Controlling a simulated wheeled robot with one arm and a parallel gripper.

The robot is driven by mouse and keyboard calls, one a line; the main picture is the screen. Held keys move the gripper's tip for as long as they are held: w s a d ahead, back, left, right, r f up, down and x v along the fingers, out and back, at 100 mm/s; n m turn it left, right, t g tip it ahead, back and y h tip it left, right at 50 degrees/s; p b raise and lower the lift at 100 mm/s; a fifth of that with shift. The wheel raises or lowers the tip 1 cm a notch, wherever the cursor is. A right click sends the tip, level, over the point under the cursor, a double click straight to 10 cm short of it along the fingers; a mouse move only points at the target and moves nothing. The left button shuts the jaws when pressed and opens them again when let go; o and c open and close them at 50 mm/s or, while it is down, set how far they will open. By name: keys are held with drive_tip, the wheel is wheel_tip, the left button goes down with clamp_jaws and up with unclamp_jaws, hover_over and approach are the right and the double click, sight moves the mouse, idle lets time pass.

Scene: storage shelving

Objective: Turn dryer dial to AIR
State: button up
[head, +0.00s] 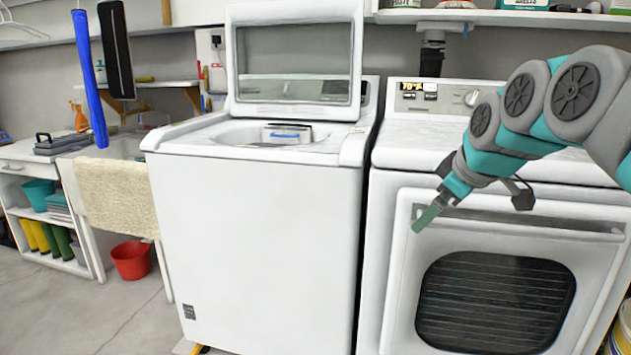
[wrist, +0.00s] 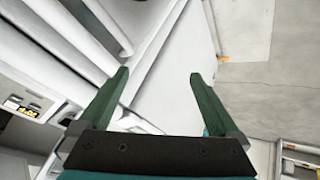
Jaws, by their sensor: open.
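The white dryer (head: 388,265) stands at the right in the head view, with a dark window in its front door. Its control panel (head: 440,97) runs along the back of the top and carries a round dial (head: 471,98). The dial's setting is too small to read. My arm covers the panel's right part. My gripper (head: 430,216) is in front of the upper dryer door, lower than the dial and apart from it. In the wrist view its two green fingers (wrist: 160,80) are spread with nothing between them. The panel's labelled end (wrist: 25,106) shows at the left there; the dial does not.
A white washer (head: 255,240) with its lid (head: 295,50) raised stands left of the dryer. A shelf (head: 500,16) with containers hangs above the dryer. A sink with a towel (head: 117,195) and a red bucket (head: 131,260) are at the left. The floor in front is clear.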

drive_tip(key=s+a+f+m+g, duration=0.2)
drive_tip(key=s+a+f+g, duration=0.1)
drive_tip(key=s+f, duration=0.5)
drive_tip(key=s+a+f+m+g, duration=0.2)
drive_tip(key=s+a+f, duration=0.2)
drive_tip(key=s+f, duration=0.35)
drive_tip(key=s+f+m+g, duration=0.2)
drive_tip(key=s+f, duration=0.3)
drive_tip(key=s, duration=0.4)
drive_tip(key=s+f+m+g+h, duration=0.1)
drive_tip(key=s+f+m+g, duration=0.1)
drive_tip(key=s+f, duration=0.3)
drive_tip(key=s+m, duration=0.1)
drive_tip(key=s, duration=0.3)
drive_tip(key=shift+s+d+f+h, duration=0.25)
drive_tip(key=shift+d+f+h, duration=0.05)
